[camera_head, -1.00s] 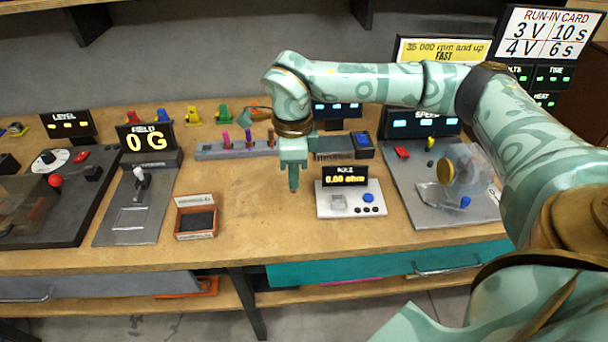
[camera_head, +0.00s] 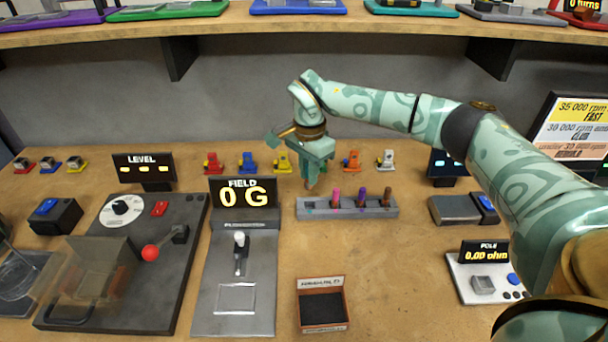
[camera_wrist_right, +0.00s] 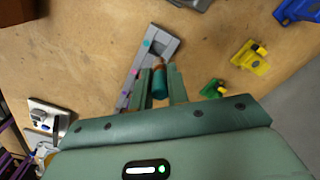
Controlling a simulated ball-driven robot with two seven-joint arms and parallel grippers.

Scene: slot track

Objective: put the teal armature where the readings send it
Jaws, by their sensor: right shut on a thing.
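My right gripper (camera_head: 312,180) is above the bench by the left end of the grey slotted rack (camera_head: 318,209). In the right wrist view it (camera_wrist_right: 160,85) is shut on the teal armature (camera_wrist_right: 159,86), a small teal cylinder with a copper-brown end. The rack holds pink, purple and brown upright pieces; its left part is bare. The FIELD display (camera_head: 243,196) reads 0 G above a grey plate with a white-knobbed lever (camera_head: 240,250). The POLE meter (camera_head: 484,254) reads 0.00 ohm. The rpm sign (camera_head: 572,125) has FAST on its top band. My left gripper is not in view.
An orange-brown open box (camera_head: 322,328) with a dark floor stands at the front. The LEVEL station (camera_head: 130,262) with a red-knobbed lever is at left. Several small coloured stands (camera_head: 247,162) line the back. Bench between the rack and box is clear.

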